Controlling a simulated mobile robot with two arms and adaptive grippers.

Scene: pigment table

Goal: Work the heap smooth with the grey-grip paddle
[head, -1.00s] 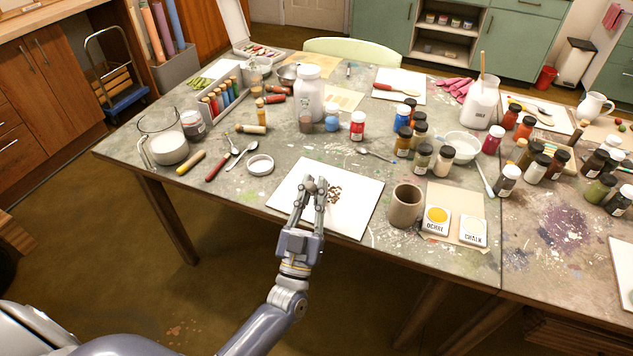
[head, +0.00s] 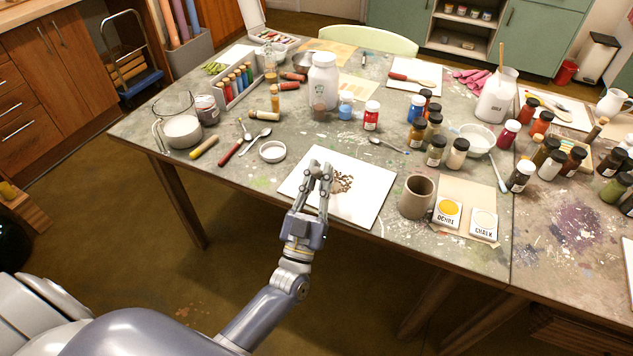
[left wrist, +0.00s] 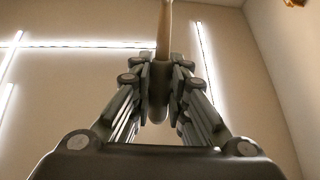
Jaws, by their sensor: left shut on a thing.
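A small heap of brown grains (head: 343,182) lies on a white board (head: 366,208) at the front of the table. My left gripper (head: 318,172) is over the board's left part, just left of the heap. In the left wrist view my left gripper (left wrist: 158,88) is shut on a slim tool, the paddle (left wrist: 164,28), with a pale tan shaft and a greyish part between the fingers. The paddle can hardly be made out in the head view, and its working end is hidden. I cannot tell whether it touches the grains. My right gripper is not in view.
A brown cup (head: 416,197) and tiles marked ochre (head: 447,212) and chalk (head: 484,225) stand right of the board. Several pigment jars and a large white bottle (head: 323,80) stand behind.

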